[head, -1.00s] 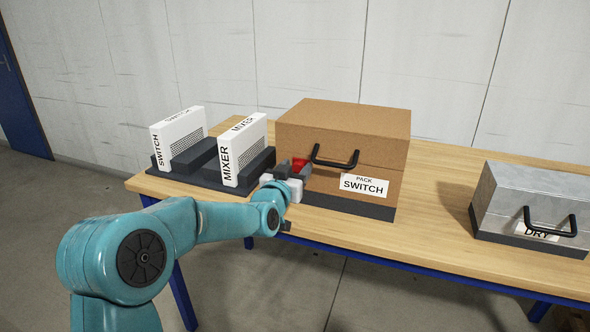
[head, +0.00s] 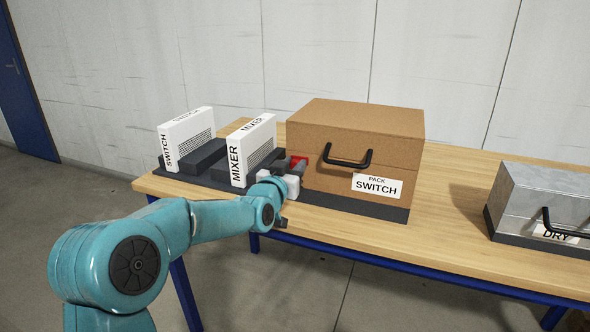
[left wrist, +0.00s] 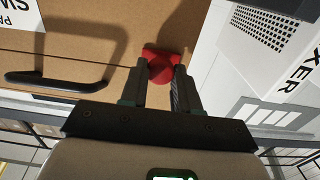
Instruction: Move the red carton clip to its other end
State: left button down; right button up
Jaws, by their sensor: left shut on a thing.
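The brown carton (head: 350,128), labelled PACK SWITCH, stands on the table with a black handle (head: 347,160) on its front. The red clip (head: 299,160) is at the carton's front face, left of the handle. My left gripper (head: 295,168) is at the clip, near the carton's left end. In the left wrist view the red clip (left wrist: 162,62) sits between the fingertips of the gripper (left wrist: 160,80), which are shut on it against the brown carton face (left wrist: 100,50). My right gripper is not in view.
White SWITCH (head: 187,138) and MIXER (head: 250,150) units stand in a dark rack (head: 205,158) close left of the carton. A metal DRY case (head: 545,195) stands at the right. Bare table (head: 450,205) lies between carton and case.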

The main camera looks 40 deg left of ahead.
pick_arm(q)
jog(key=shift+s+a, duration=0.1)
jog(key=shift+a, duration=0.15)
jog(key=c, duration=0.9)
grip_release()
jog(key=shift+a, duration=0.1)
jog(key=shift+f, duration=0.1)
jog(key=shift+d, duration=0.2)
jog(key=shift+s+d, duration=0.1)
jog(key=shift+s, duration=0.05)
jog(key=b+v, duration=0.2)
jog(key=v, duration=1.4)
